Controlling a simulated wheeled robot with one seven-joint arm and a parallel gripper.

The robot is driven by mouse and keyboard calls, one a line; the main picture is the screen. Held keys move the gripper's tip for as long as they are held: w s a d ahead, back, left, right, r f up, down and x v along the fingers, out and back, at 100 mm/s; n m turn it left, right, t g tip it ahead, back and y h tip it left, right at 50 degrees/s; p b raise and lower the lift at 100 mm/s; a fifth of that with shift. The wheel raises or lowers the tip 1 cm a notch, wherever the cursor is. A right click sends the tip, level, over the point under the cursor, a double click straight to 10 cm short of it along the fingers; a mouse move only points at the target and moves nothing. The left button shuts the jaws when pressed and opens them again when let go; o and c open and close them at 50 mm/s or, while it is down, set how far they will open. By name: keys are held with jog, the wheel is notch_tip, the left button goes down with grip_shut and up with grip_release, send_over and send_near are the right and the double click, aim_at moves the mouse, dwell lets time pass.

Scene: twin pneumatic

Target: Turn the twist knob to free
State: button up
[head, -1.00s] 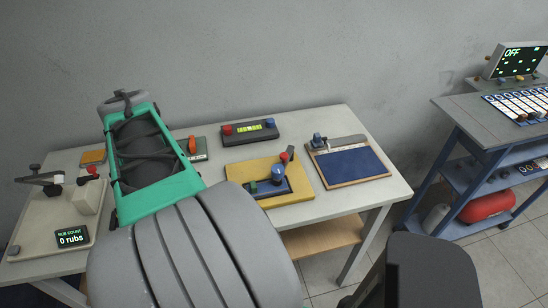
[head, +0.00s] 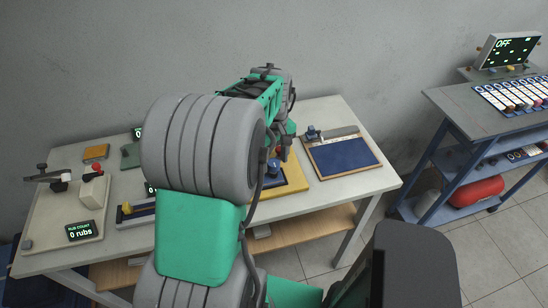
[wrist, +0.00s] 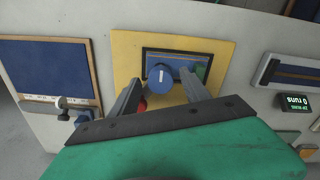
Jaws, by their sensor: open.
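The blue twist knob (wrist: 160,78) has a white mark that points nearly straight up in the wrist view. It sits on a dark plate on a yellow board (wrist: 213,49), which also shows in the head view (head: 295,182). My gripper (wrist: 161,74) is open. Its fingers show left and right of the knob in the wrist view; whether they touch it I cannot tell. A green block (wrist: 203,70) is just right of the knob. In the head view my arm hides much of the board, and the knob (head: 274,167) shows only in part.
A blue panel in a wooden frame (head: 343,160) lies right of the board. A rub-count device (head: 82,231) stands at the table's left. A red part (wrist: 140,105) is close to the left finger. A blue cart (head: 480,125) stands apart at the right.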

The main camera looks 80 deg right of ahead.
jog(key=shift+f, duration=0.1)
jog(key=shift+c, duration=0.3)
grip_shut()
